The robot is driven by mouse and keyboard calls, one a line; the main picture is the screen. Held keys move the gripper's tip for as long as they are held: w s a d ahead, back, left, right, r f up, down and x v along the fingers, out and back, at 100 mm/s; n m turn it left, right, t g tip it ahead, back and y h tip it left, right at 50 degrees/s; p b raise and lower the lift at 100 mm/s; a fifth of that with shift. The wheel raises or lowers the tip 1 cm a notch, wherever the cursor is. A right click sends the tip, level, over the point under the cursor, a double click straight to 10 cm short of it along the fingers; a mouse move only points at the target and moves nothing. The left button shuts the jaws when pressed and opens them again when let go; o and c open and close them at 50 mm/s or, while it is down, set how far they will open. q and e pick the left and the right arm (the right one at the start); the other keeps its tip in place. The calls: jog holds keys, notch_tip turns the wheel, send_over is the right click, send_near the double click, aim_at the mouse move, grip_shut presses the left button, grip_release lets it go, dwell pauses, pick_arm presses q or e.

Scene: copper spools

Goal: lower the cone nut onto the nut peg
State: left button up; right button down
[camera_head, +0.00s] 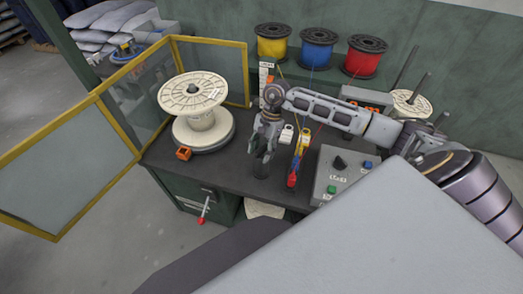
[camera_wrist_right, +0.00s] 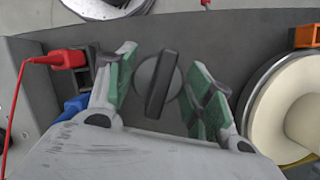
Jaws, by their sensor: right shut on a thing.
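My right gripper (camera_head: 264,154) hangs over the dark bench top, between the big white spool and the control box. It is shut on the cone nut, a black round piece with a raised bar across it. In the right wrist view the cone nut (camera_wrist_right: 157,84) lies between the green finger pads of the right gripper (camera_wrist_right: 163,90). In the head view the cone nut (camera_head: 261,171) is a small dark shape below the fingers. I cannot make out the nut peg, nor whether the nut touches anything below. My left gripper is not in view.
The large white spool (camera_head: 194,95) stands left on a round base, by a yellow-framed guard (camera_head: 209,37). An orange block (camera_head: 183,153) sits beside it. Red and blue clips (camera_head: 292,180) lie right of the gripper, then the control box (camera_head: 342,176). Yellow, blue and red spools stand behind.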

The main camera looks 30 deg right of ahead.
jog(key=shift+f+b, duration=0.2)
jog(key=shift+b, duration=0.2)
jog(key=c, duration=0.5)
grip_release()
jog(key=v, duration=1.2)
dwell(1.2)
